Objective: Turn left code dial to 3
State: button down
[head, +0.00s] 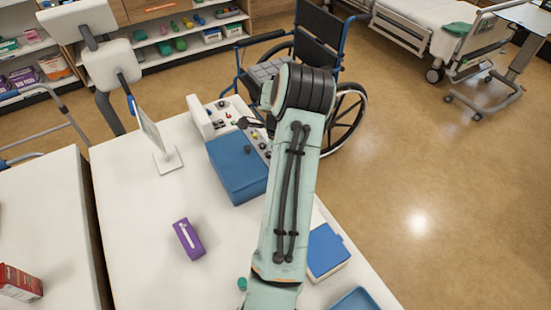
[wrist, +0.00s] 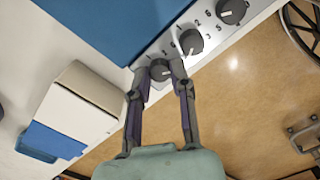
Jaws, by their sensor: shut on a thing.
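The left code dial (wrist: 160,70) is a dark round knob on a pale panel (wrist: 212,38) with printed digits. In the wrist view it is the lowest and leftmost knob in a row. My gripper (wrist: 161,72) has its two fingers around this knob, one on each side, shut on it. The knob shows a light pointer mark, but I cannot tell which digit it points to. A middle dial (wrist: 190,41) and another dial (wrist: 232,10) sit further up the row, apart from the fingers.
A blue case (head: 238,165) stands beside the panel. A white box with a blue lid (head: 327,250) is near the table's right edge; it also shows in the wrist view (wrist: 75,115). A purple object (head: 188,239) lies on the white table (head: 140,225). A wheelchair (head: 335,60) stands beyond.

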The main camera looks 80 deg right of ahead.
jog(key=c, duration=1.2)
grip_release()
jog(key=shift+c, duration=0.2)
notch_tip(320, 180, up, 12)
